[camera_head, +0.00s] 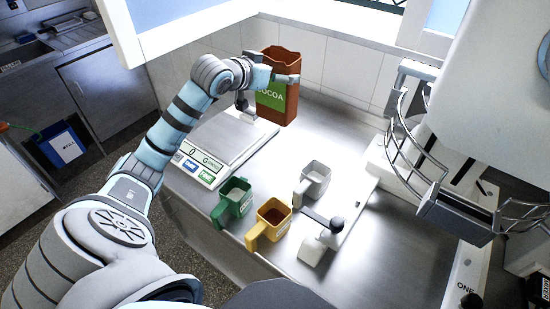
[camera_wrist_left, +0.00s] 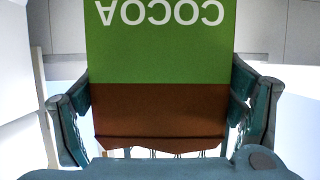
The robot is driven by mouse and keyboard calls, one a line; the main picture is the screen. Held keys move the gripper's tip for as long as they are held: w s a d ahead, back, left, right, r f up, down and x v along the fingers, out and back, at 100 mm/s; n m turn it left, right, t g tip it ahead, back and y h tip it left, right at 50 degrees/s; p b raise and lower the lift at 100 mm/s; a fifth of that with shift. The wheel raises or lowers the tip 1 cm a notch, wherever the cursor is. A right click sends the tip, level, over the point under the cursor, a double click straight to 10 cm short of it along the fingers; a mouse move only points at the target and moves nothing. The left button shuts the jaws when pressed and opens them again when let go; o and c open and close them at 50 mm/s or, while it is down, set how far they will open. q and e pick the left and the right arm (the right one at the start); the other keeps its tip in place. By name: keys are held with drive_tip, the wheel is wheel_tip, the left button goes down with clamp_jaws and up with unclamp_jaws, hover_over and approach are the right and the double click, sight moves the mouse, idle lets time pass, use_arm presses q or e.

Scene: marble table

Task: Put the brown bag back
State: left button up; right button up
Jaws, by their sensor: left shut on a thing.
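The brown cocoa bag (camera_head: 283,62), with a green label, is upright near the back wall, behind the scale. My left gripper (camera_head: 286,79) is shut on it from the left side. In the left wrist view the bag (camera_wrist_left: 160,108) fills the space between the two fingers of my left gripper (camera_wrist_left: 158,120), and its label reads COCOA upside down. The bag's base is near the counter at the back; I cannot tell whether it touches. My right gripper is not in view.
A digital scale (camera_head: 203,172) reading 0 stands in front of the bag. A green cup (camera_head: 236,197), a yellow cup (camera_head: 272,215) with brown contents and a white cup (camera_head: 316,178) stand nearer. A mixer with a wire guard (camera_head: 408,150) is at right. Counter right of the bag is clear.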

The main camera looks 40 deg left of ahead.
use_arm(q)
wheel_tip(320, 180, down, 20)
drive_tip(key=b, duration=0.2)
drive_tip(key=shift+r+b, duration=0.15)
drive_tip(key=shift+b, duration=0.15)
drive_tip(key=o, duration=0.9)
drive_tip(key=shift+s, duration=0.1)
drive_tip(key=shift+o, duration=0.5)
drive_tip(key=p+v, duration=0.7)
drive_tip(key=v, duration=0.7)
drive_tip(key=shift+d+r, duration=0.15)
drive_tip(key=shift+r, duration=0.25)
drive_tip(key=shift+f, duration=0.1)
